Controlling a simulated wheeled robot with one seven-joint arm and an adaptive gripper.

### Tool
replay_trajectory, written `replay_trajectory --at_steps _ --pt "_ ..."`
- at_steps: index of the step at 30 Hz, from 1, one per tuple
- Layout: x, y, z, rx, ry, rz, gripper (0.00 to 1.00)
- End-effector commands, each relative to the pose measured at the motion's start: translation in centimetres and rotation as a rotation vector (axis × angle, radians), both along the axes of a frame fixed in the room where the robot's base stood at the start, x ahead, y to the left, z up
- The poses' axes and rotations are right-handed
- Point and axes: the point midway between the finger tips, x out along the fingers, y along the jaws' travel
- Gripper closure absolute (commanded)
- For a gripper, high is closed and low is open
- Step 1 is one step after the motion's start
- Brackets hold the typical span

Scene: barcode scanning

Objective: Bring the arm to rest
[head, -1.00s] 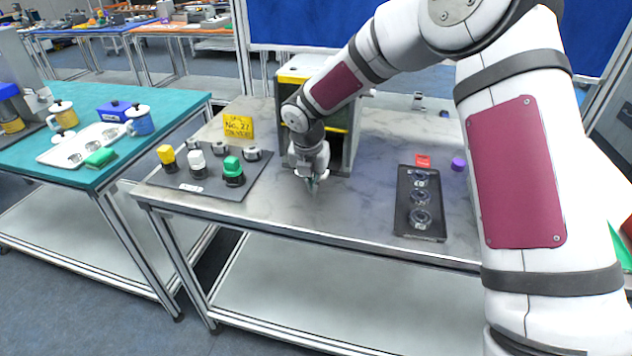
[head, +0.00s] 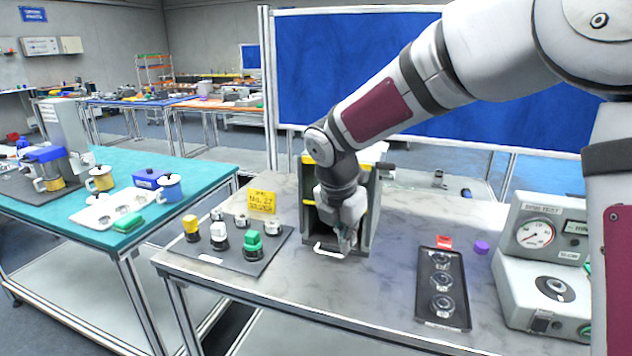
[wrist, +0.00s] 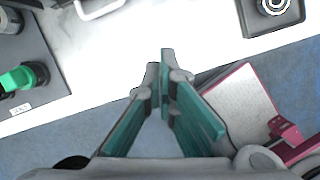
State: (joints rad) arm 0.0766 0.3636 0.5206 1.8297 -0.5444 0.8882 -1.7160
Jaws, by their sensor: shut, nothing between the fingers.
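My gripper (head: 345,243) hangs from my arm over the grey marbled table (head: 300,295), in front of a dark box-like station with yellow edges (head: 372,205). In the wrist view the gripper (wrist: 163,60) shows its teal finger pads drawn together at the tips, with nothing between them. Past the fingertips lies the table's bright top and its front edge. Whether the fingertips touch anything is hard to tell in the head view.
A dark board with coloured-capped bottles (head: 250,244) and a yellow sign (head: 262,202) are left of my gripper. A black tray with round parts (head: 442,290), a purple cap (head: 481,247) and a gauge device (head: 540,265) are right. Bare tabletop lies between.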

Motion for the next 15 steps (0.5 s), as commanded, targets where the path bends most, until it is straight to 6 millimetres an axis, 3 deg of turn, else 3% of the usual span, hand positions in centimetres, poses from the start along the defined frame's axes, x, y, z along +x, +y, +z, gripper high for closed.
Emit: replay_trajectory --at_steps 1,6,15 --pt "-1.4 -1.2 1.7 0.006 -0.030 -0.106 1.00" --pt "-6.5 -5.0 5.3 0.076 -0.119 -0.513 1.00" --pt "-16.7 -10.2 9.3 0.299 -0.270 -1.246 1.00"
